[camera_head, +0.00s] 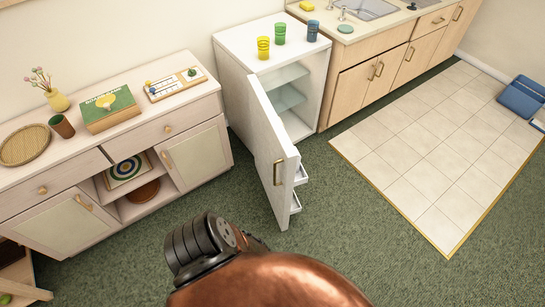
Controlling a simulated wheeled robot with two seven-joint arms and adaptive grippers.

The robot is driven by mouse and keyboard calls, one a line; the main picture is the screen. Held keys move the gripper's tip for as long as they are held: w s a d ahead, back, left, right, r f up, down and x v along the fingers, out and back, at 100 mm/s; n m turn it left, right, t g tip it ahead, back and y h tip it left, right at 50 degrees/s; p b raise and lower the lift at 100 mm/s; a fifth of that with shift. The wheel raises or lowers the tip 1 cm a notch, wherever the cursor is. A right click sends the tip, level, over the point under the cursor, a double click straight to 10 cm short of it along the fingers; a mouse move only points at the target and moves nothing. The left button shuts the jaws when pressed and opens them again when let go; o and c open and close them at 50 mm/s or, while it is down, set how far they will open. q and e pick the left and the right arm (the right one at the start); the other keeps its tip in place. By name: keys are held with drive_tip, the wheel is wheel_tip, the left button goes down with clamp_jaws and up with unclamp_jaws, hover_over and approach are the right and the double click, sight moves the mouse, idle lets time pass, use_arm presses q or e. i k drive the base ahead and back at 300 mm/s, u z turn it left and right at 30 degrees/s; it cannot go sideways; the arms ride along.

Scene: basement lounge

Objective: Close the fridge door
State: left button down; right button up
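The small white fridge (232,91) stands between the wooden sideboard and the kitchen counter. Shelves (288,97) show inside the fridge, and white door bins (299,176) show behind the door's free edge. A copper arm link of mine with a dark ribbed joint covers the bottom middle, in front of and below the door, apparently apart from it. No gripper fingers of either arm show.
Yellow (263,48), green (279,34) and blue (313,31) cups stand on the fridge top. The sideboard (95,157) is left of the door, the counter (352,92) right. Green carpet (340,235) lies clear right of the door. A blue bin (521,97) is far right.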

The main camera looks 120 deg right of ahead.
sight(276, 157)
drive_tip(key=z, duration=3.85)
